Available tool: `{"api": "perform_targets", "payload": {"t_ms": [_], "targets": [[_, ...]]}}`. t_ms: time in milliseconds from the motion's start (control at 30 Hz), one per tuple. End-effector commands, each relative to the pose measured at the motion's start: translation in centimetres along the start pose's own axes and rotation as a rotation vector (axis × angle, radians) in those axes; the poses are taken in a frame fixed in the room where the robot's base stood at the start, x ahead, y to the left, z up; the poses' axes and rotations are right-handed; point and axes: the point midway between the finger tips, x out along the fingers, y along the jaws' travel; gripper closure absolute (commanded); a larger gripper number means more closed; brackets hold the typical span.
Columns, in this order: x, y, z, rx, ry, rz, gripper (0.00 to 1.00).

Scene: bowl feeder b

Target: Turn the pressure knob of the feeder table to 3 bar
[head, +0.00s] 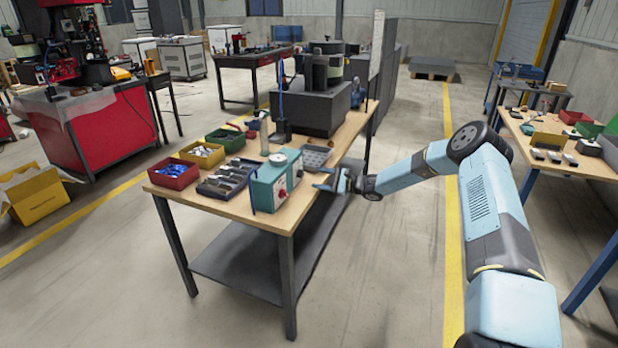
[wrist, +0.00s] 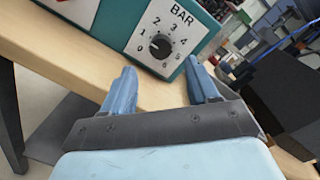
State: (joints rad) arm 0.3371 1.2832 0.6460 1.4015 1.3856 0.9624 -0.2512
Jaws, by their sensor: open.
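The panel belongs to a teal control box (head: 264,190) at the near end of the feeder table (head: 228,206). My gripper (wrist: 160,72) is open and empty, its two blue fingers apart below and either side of the knob, not touching it. In the head view my gripper (head: 325,180) is just right of the box.
Red (head: 174,174), yellow (head: 202,155) and green bins stand left of the box, with a dark parts tray (head: 222,184) beside it. A grey tray (head: 316,157) and the dark feeder unit (head: 318,105) stand behind.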

Motion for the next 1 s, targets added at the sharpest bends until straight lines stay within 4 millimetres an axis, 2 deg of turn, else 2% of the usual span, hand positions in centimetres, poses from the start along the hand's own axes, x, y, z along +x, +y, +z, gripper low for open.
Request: {"api": "perform_targets", "payload": {"t_ms": [100,300,500,767,1000], "targets": [[2.2,0.0,0.1,0.000,-0.002,0.000,0.41],[4.6,0.0,0.1,-0.001,-0.001,0.001,0.41],[5.5,0.0,0.0,-0.001,0.000,0.000,0.41],[5.6,0.0,0.0,0.000,-0.001,0.000,0.41],[5.6,0.0,0.0,0.000,-0.001,0.000,0.63]]}}
